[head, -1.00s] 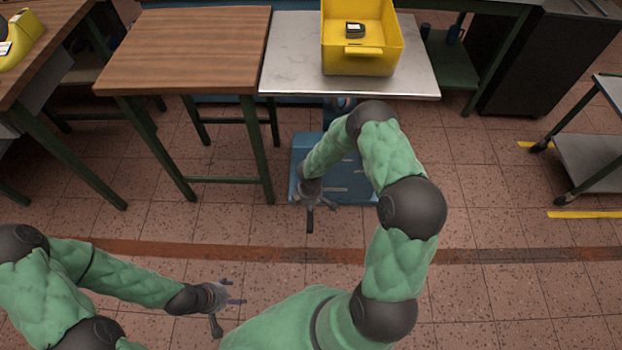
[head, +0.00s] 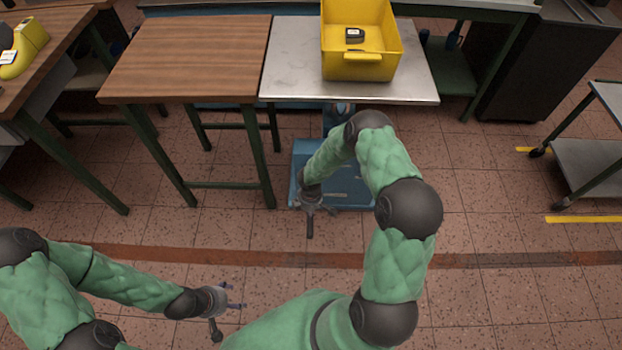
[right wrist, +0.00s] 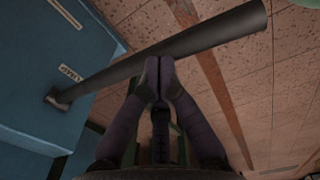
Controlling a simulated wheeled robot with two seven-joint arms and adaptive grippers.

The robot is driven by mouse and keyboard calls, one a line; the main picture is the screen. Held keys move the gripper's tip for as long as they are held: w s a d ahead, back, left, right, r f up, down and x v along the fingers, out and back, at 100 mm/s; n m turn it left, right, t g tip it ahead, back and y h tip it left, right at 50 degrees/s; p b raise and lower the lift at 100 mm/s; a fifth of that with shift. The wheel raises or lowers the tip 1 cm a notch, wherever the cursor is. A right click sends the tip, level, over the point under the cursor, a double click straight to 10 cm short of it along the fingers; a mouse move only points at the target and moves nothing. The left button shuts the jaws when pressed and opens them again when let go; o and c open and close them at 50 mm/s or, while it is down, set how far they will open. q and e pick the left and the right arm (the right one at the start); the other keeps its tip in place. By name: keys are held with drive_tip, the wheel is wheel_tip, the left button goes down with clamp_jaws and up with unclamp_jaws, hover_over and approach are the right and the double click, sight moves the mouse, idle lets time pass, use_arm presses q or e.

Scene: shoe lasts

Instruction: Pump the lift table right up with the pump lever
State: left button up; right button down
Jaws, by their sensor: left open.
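The lift table has a steel top (head: 290,70) level with the wooden bench beside it and a blue base (head: 352,195) on the floor. Its dark pump lever (head: 310,228) sticks out from the base; in the right wrist view the lever (right wrist: 215,38) runs from the blue housing at left to its free end at upper right. My right gripper (right wrist: 160,72) is shut, its fingertips together against or very near the lever's side, not around it. Contact is unclear. In the head view it (head: 318,207) is low by the base. My left gripper (head: 238,298) is open and empty, at lower left.
A yellow bin (head: 358,68) holding a small dark item (head: 354,34) stands on the steel top. The wooden bench (head: 190,60) adjoins its left side. A grey cart (head: 590,165) stands at right. The tiled floor between is clear.

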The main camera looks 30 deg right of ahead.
wheel_tip(320, 180, up, 11)
drive_tip(key=w+d+p, duration=0.1)
drive_tip(key=p, duration=0.6)
drive_tip(key=shift+w, duration=0.35)
drive_tip(key=shift+f, duration=0.1)
